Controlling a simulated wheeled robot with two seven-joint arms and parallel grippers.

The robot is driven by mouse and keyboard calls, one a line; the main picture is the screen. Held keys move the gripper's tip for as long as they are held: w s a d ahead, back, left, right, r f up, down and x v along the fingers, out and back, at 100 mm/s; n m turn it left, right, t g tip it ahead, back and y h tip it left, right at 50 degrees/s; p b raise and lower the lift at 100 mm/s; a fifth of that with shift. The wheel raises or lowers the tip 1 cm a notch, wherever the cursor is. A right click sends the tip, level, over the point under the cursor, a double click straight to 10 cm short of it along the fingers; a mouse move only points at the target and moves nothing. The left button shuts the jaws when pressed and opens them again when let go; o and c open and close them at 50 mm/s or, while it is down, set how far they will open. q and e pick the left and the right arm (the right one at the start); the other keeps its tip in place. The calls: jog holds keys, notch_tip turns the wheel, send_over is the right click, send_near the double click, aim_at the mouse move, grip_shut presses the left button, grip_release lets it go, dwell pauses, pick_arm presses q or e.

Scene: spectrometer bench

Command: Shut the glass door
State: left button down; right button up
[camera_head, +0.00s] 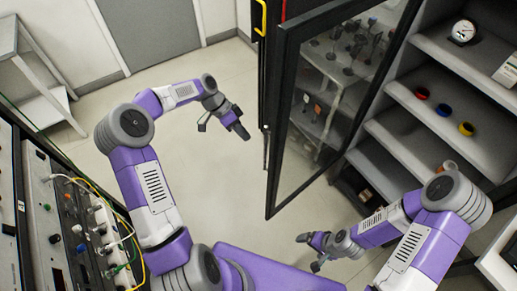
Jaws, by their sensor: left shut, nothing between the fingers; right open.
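The glass door (309,130) has a dark frame and a clear pane. It stands ajar at an angle in front of the shelf cabinet (402,149), its free dark edge toward the middle of the floor. My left gripper (222,124) is shut and empty, left of the door's edge and apart from it in the picture. My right gripper (314,252) is open and empty, low in the picture below the door's bottom corner. Shelves and small items show through the glass.
The cabinet shelves hold a round gauge (463,31) and red, blue and yellow rings (466,129). An instrument rack with cables (80,230) stands at the left. A pale side shelf (36,75) is at the back left. The floor between is clear.

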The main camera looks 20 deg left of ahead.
pick_arm(q)
jog(key=s+d+f, duration=0.2)
jog(key=d+f, duration=0.2)
jog(key=d, duration=0.2)
jog(key=shift+s+d+f, duration=0.15)
jog(key=shift+s+f, duration=0.1)
jog(key=shift+s, duration=0.05)
jog(key=shift+d, duration=0.1)
